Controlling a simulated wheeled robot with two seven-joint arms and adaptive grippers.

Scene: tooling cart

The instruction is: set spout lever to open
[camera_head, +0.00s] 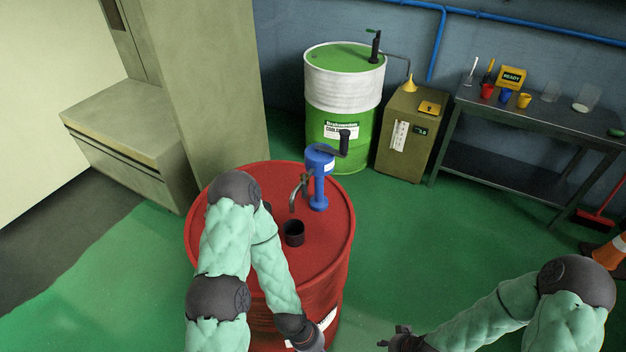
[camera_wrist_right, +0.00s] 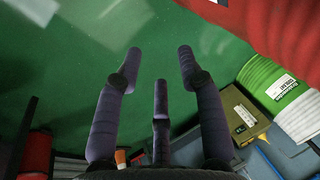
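A blue pump (camera_head: 319,180) stands on the red drum's lid, with a black crank handle (camera_head: 343,143) at its top right. A grey curved spout (camera_head: 294,193) comes off its left side and bends down. A small part where spout and pump meet may be the spout lever; its setting is too small to tell. A black cup (camera_head: 293,233) stands on the lid near the spout. My left gripper (camera_head: 313,340) is low at the drum's front, cut by the bottom edge. My right gripper (camera_head: 396,340) is right of the drum; its fingers (camera_wrist_right: 160,75) are spread and empty.
The red drum (camera_head: 245,200) fills the middle front. Behind stand a green-white drum (camera_head: 343,88), a box cabinet (camera_head: 405,135) with a yellow funnel, and a metal table (camera_head: 540,110) with cups and a READY sign.

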